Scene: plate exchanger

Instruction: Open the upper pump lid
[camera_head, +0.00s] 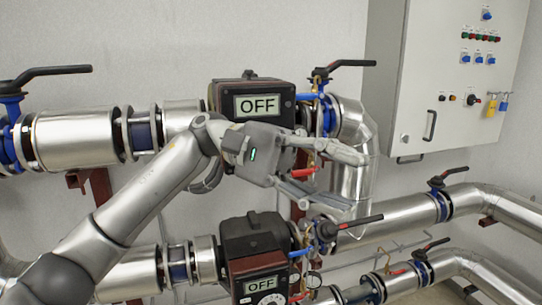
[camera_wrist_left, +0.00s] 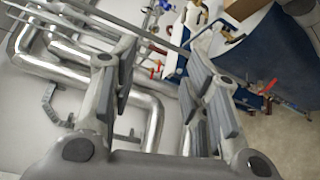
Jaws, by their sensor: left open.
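The upper pump (camera_head: 219,98) is a dark box on the upper pipe in the head view. Its front display (camera_head: 259,105) reads OFF. The lid appears shut against the box, and my left gripper's body covers the pump's lower part. My left gripper (camera_head: 356,183) is in front of and below the pump, with its fingers pointing right, away from the pump. The fingers are spread apart with nothing between them. In the left wrist view, both fingers (camera_wrist_left: 162,52) are also apart and empty. The upper pump cannot be made out there. My right gripper is not in view.
A lower pump (camera_head: 251,243), also reading OFF, sits below my left arm. Black valve levers (camera_head: 345,64) and (camera_head: 350,222) stick out near the gripper. Silver pipes (camera_head: 80,138) run along the wall. A grey control cabinet (camera_head: 425,90) hangs at the right.

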